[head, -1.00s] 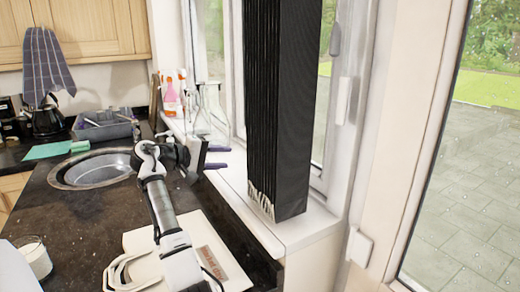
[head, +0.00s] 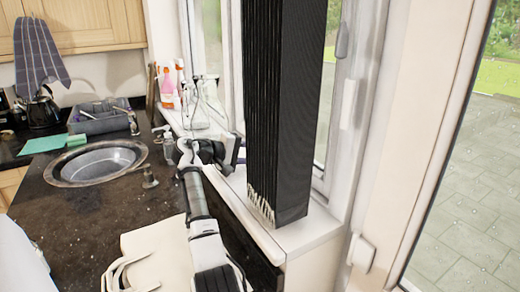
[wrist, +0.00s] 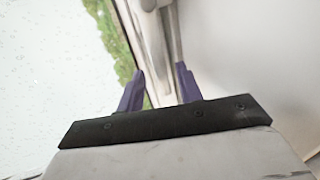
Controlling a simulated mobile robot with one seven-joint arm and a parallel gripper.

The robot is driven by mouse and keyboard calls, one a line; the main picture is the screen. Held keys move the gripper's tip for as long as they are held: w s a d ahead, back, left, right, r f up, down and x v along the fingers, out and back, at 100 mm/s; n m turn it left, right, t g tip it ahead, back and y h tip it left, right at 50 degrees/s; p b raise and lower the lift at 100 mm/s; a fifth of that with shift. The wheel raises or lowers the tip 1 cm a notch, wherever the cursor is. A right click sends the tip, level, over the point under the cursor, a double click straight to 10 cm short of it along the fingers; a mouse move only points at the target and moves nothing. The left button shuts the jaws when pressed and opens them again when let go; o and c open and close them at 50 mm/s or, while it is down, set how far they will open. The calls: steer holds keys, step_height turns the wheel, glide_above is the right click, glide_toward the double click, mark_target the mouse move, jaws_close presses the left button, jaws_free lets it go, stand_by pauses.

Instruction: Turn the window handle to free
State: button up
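A grey handle-like fitting (head: 342,40) sits upright on the white window frame, right of the black blind, in the head view. A pale block (head: 349,102) is lower on the same frame; I cannot tell which of the two is the handle. My gripper (head: 238,158) is left of the blind, over the sill edge, well apart from both fittings. In the wrist view, its two purple fingers (wrist: 160,84) are spread with a gap between them. A pale window frame strip (wrist: 156,50) lies ahead of that gap. I cannot tell whether either finger touches it.
The tall folded black blind (head: 283,110) stands on the white sill (head: 300,238), just right of my gripper. Spray bottles (head: 168,88) stand on the sill behind.

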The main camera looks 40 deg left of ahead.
steer(key=shift+p+x, duration=0.35)
steer(key=shift+x, duration=1.35)
jaws_close()
